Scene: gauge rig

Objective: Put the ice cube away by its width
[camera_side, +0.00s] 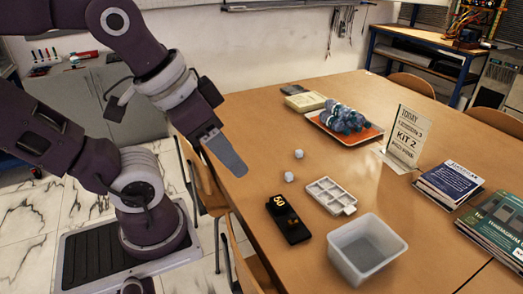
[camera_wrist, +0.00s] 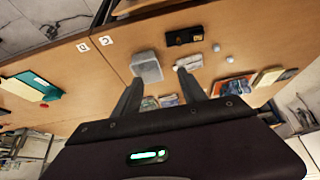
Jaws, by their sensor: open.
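Two small pale cubes lie on the wooden table, a far one (camera_side: 299,154) and a near one (camera_side: 288,177); they look alike, and I cannot tell their widths. A translucent open bin (camera_side: 368,248) stands in front, seemingly empty. My gripper (camera_side: 227,155) is above the table's left edge, left of the cubes. In the wrist view its fingers (camera_wrist: 159,76) are apart with nothing held.
An orange tray (camera_side: 372,138) holds grey-blue items at the back, near a pale box (camera_side: 305,102). Chairs line the table edges. The table around the cubes is clear.

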